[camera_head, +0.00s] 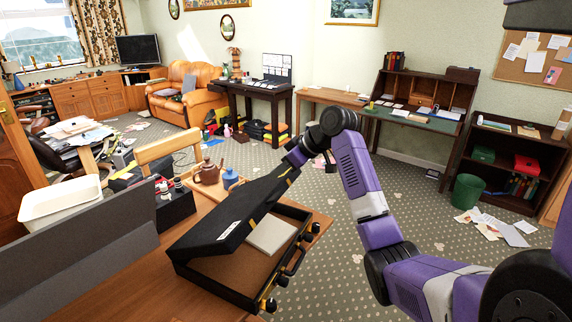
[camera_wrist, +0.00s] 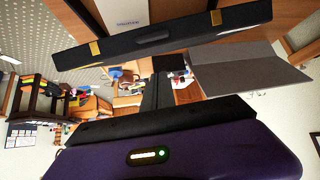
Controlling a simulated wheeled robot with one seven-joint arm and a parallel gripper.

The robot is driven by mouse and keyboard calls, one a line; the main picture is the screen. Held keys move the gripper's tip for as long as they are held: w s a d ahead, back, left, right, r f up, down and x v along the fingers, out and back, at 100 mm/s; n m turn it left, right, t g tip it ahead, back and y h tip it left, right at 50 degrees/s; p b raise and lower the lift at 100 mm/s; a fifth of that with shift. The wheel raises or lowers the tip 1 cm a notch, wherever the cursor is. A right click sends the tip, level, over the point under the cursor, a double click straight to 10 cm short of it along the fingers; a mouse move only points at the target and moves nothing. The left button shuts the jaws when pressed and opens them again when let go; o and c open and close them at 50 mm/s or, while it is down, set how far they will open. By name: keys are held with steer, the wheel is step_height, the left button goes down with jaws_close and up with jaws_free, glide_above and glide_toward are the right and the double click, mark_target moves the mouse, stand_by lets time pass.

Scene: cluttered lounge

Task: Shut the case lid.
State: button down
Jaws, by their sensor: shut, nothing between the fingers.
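The black case (camera_head: 180,262) lies on the wooden table with its lid (camera_head: 222,222) partly raised and slanting. A pale book (camera_head: 272,235) lies in its brown interior. My gripper (camera_head: 291,163) is at the far upper corner of the lid, shut and empty. I cannot tell whether it touches the lid. In the wrist view, the dark fingers (camera_wrist: 157,94) show above my purple hand.
A grey panel (camera_head: 80,262) stands left of the case. A brown teapot (camera_head: 208,172), a blue pot (camera_head: 231,179) and a black box (camera_head: 174,205) stand behind the case. A white tub (camera_head: 60,203) is at the left. Carpet is open beyond the table's right edge.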

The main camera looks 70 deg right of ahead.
mark_target(269, 195)
steer(key=x, duration=0.3)
steer(key=shift+w+f+p, duration=0.15)
steer(key=shift+w+p, duration=0.05)
steer(key=shift+p, duration=0.1)
steer(key=f, duration=0.1)
steer(key=s+f+p, duration=0.1)
steer(key=f, duration=0.1)
steer(key=shift+s, duration=0.15)
steer(key=shift+s+f, duration=0.2)
steer(key=shift+f, duration=0.25)
steer(key=s+f+t+b, duration=0.2)
steer(key=s+f+b, duration=0.1)
steer(key=f+b, duration=0.3)
steer(key=s+f+t+b, duration=0.2)
steer(key=f+b, duration=0.5)
steer(key=b, duration=0.2)
steer(key=s+f+t+b, duration=0.2)
steer(key=s+f+b, duration=0.1)
steer(key=f+b, duration=0.3)
steer(key=shift+s+a+f+t+b, duration=0.2)
steer(key=shift+s+f+t+b, duration=0.15)
steer(key=shift+b, duration=0.4)
steer(key=shift+r, duration=0.3)
